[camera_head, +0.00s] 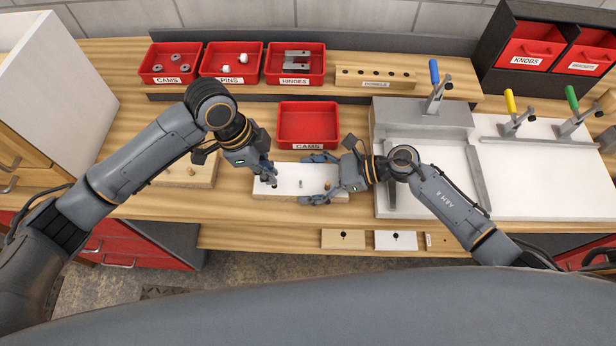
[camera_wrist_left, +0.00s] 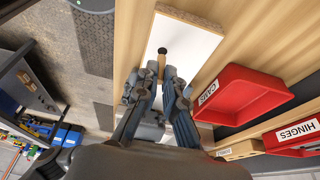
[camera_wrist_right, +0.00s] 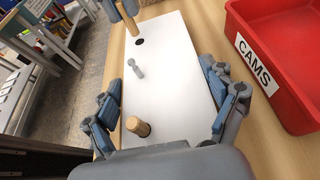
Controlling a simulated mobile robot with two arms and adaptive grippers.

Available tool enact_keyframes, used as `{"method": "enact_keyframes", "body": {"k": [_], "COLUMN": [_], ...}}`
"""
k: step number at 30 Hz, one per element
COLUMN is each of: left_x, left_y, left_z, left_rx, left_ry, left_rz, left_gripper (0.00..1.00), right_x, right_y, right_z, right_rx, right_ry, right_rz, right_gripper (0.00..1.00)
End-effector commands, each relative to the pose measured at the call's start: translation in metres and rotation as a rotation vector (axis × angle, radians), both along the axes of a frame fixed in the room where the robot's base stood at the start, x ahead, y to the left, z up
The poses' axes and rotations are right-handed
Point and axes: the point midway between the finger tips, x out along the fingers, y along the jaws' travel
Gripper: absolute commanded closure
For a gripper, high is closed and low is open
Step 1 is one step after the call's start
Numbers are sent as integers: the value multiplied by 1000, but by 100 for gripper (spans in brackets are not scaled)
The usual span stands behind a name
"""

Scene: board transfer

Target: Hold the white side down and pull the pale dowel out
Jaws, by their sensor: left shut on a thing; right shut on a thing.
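The white side (camera_head: 288,186) is a white-faced board lying flat on the wooden bench; it also shows in the right wrist view (camera_wrist_right: 172,62). My right gripper (camera_head: 325,179) is shut across its width, one finger along each long edge. My left gripper (camera_head: 268,180) is shut on the pale dowel, a short wooden peg (camera_wrist_left: 161,63) at the board's far end from my right gripper. In the right wrist view the dowel (camera_wrist_right: 128,20) stands above a dark open hole (camera_wrist_right: 139,41), apparently clear of it. A metal pin (camera_wrist_right: 135,68) and a second wooden dowel (camera_wrist_right: 138,127) stand in the board.
An empty red CAMS bin (camera_head: 308,124) stands close behind the board. A wooden panel (camera_head: 203,172) lies to its left, partly behind my left arm. A grey fixture (camera_head: 420,118) with clamps stands at right. Small sample blocks (camera_head: 343,239) lie at the front edge.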

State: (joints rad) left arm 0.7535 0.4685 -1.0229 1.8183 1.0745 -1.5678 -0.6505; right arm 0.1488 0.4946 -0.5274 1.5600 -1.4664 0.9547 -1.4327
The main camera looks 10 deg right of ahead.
Motion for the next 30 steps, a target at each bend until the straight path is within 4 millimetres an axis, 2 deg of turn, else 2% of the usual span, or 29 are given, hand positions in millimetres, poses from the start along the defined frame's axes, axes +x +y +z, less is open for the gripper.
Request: {"method": "enact_keyframes", "body": {"k": [5,21,30], "left_x": [1,0,0], "left_y": [0,0,0], "left_z": [7,48,50], "left_rx": [-1,-1,0], "left_ry": [-1,-1,0], "left_rz": [-1,-1,0], "left_gripper": [100,100,100], "right_x": [-1,-2,-2], "right_y": [0,0,0], "right_z": [-2,-2,-2], "right_rx": [-4,-2,-2], "right_ry": [3,4,4], "right_rz": [2,3,3], "right_gripper": [62,62,62]}}
